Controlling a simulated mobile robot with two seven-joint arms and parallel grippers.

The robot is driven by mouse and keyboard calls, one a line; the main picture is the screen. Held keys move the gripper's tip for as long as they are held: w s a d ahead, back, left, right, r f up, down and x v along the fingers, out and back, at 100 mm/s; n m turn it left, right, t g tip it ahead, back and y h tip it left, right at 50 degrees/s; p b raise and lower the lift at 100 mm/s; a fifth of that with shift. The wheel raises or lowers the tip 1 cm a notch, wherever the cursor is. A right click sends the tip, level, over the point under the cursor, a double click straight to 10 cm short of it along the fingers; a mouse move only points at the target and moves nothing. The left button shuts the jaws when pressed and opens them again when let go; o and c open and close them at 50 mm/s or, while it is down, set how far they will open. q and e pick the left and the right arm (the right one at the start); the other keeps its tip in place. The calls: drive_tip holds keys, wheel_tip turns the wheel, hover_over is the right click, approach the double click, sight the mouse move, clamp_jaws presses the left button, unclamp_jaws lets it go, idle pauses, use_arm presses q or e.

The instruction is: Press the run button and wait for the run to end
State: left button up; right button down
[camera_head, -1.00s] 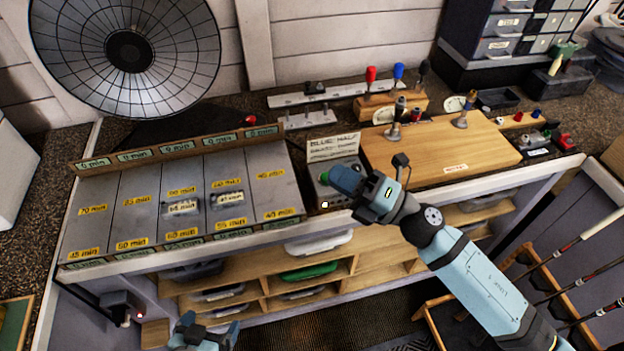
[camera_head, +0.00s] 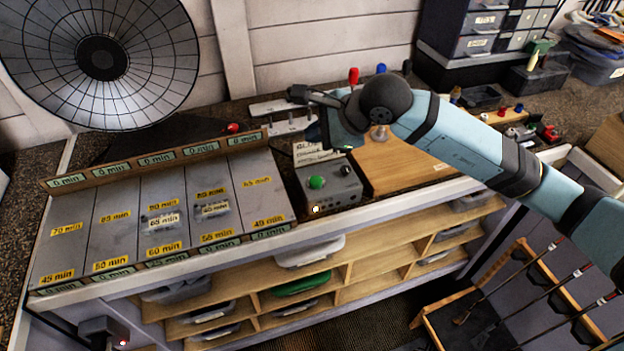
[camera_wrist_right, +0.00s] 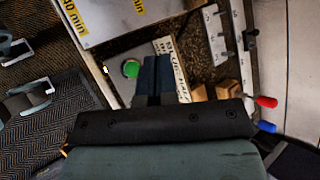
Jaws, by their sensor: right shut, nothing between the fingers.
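The green run button (camera_head: 316,182) sits on top of a grey control box (camera_head: 343,187) at the bench's front edge. A small lamp (camera_head: 315,209) on the box's front glows orange-white. The button also shows in the right wrist view (camera_wrist_right: 131,68), just left of the fingers. My right gripper (camera_head: 316,136) is above and behind the box, apart from the button. Its dark fingers (camera_wrist_right: 151,62) are shut and empty. It partly covers the handwritten card (camera_head: 308,153) behind the box. My left gripper is out of view.
A grey slotted board (camera_head: 115,219) with yellow minute labels and "0 min" tags lies left of the box. A round dish heater (camera_head: 150,60) stands behind it. A wooden board (camera_head: 400,165) lies to the right, under my arm. Shelves (camera_head: 370,262) are below.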

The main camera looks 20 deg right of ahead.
drive_tip(key=b, duration=0.3)
hover_over(316, 181)
wheel_tip(316, 181, down, 8)
drive_tip(key=shift+r, duration=0.15)
drive_tip(key=shift+f+b, duration=0.6)
drive_tip(key=shift+b, duration=0.05)
use_arm(q)
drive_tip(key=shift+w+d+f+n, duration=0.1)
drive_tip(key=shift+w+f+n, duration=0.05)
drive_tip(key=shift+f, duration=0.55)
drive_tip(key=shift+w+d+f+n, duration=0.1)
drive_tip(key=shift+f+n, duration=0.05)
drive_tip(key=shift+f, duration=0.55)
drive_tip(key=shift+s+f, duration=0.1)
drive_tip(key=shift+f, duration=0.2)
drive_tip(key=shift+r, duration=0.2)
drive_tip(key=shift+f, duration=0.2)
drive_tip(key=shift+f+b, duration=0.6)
drive_tip(key=shift+b, duration=0.05)
use_arm(e)
drive_tip(key=shift+f, duration=0.4)
